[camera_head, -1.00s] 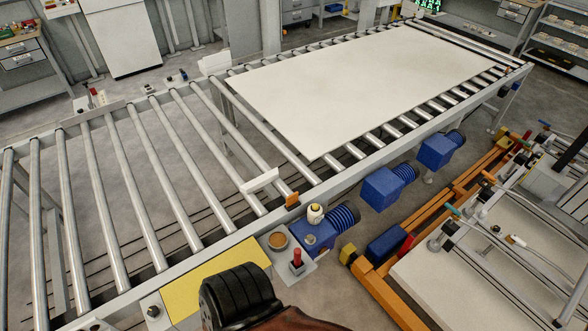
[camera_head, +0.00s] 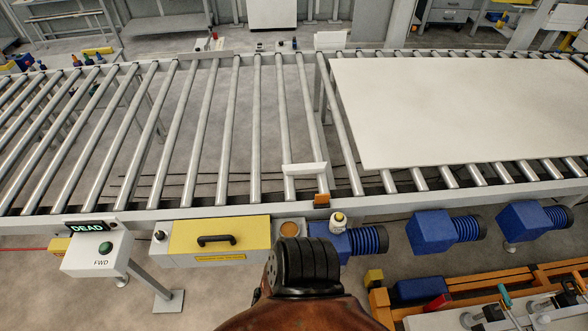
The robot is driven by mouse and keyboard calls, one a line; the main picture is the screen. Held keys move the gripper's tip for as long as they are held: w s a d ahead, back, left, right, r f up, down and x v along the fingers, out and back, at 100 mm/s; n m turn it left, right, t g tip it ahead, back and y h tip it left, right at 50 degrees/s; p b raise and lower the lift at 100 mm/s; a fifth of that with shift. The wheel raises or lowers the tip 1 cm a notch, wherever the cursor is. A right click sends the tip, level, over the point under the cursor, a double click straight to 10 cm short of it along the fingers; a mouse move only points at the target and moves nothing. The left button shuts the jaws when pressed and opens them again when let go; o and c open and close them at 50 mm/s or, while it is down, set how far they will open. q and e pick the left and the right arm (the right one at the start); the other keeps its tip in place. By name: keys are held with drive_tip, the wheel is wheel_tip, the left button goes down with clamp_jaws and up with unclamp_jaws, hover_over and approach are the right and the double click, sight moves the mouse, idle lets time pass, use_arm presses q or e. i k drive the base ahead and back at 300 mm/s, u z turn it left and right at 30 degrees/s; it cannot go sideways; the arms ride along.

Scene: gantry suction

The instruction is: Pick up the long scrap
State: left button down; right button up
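I cannot pick out a piece that is clearly the long scrap. A large white sheet (camera_head: 450,110) lies flat on the rollers at the right. A small pale strip-like piece (camera_head: 304,169) sits at the near side of the rollers, left of the sheet; I cannot tell whether it is loose or a fixed part. Neither of my grippers is in view.
The roller conveyor (camera_head: 250,206) spans the view. At its near side are a yellow box (camera_head: 225,238) with a black handle, a control box (camera_head: 97,258) reading DEAD and blue motors (camera_head: 440,231). An orange frame (camera_head: 505,277) stands at lower right.

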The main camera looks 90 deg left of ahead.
sight(318, 167)
drive_tip(key=u, duration=3.55)
drive_tip(key=i, duration=0.05)
